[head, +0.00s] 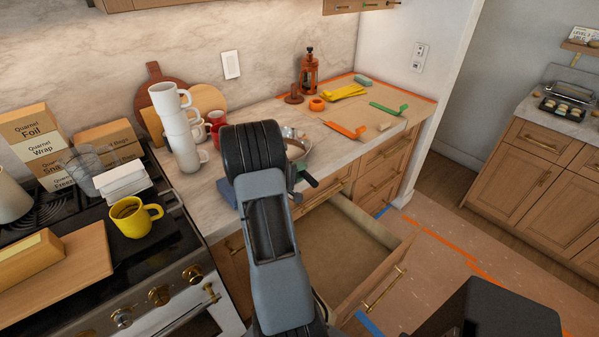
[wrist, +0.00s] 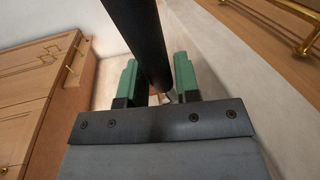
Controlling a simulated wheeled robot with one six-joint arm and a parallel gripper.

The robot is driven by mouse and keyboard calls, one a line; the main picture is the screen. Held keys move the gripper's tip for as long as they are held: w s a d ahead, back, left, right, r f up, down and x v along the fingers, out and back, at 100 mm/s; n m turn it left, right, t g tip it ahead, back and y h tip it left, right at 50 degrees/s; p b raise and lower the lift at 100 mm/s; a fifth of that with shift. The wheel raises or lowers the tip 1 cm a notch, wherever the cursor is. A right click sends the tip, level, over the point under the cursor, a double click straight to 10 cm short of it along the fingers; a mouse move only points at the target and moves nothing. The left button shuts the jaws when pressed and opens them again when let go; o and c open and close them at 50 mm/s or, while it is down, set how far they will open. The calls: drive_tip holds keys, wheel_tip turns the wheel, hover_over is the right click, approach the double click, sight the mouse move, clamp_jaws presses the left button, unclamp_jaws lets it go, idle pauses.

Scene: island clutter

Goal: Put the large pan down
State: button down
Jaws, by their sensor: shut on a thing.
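My gripper (wrist: 156,75) has its two green fingers shut on a black handle (wrist: 145,30) in the wrist view. In the head view my gripper (head: 302,178) is mostly hidden behind my arm, over the counter's front edge. A shiny metal pan (head: 298,150) shows just beyond it, at or over the counter (head: 330,140). My arm covers part of the pan. I cannot tell whether its base touches the counter.
An open, empty-looking drawer (head: 350,245) juts out below the counter. Stacked white mugs (head: 178,125) and a red mug (head: 216,125) stand left of my arm. Orange and green utensils (head: 345,130) lie to the right. A yellow mug (head: 132,217) stands on the stove.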

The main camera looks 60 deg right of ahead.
drive_tip(key=c, duration=0.8)
unclamp_jaws()
drive_tip(key=shift+c, duration=0.2)
drive_tip(key=shift+r+p, duration=0.2)
drive_tip(key=shift+p, duration=0.1)
drive_tip(key=b+v, duration=0.2)
drive_tip(key=v, duration=0.8)
drive_tip(key=shift+w+a+f, duration=0.1)
drive_tip(key=shift+w+a, duration=0.05)
drive_tip(key=shift+a, duration=0.2)
drive_tip(key=shift+v, duration=0.75)
drive_tip(key=s+a+r+n+t+y, duration=0.1)
drive_tip(key=a+y, duration=0.4)
drive_tip(key=a, duration=0.6)
drive_tip(key=s+a+r+n+t+y, duration=0.1)
drive_tip(key=s+a+r+t+y, duration=0.1)
drive_tip(key=a, duration=0.8)
drive_tip(key=s+a+r+n+t+y, duration=0.1)
drive_tip(key=s+a+r+t+y, duration=0.1)
drive_tip(key=a+t+y, duration=0.4)
drive_tip(key=a+y, duration=0.1)
drive_tip(key=a, duration=0.4)
drive_tip(key=shift+a+r+y, duration=0.3)
drive_tip(key=shift+r, duration=0.1)
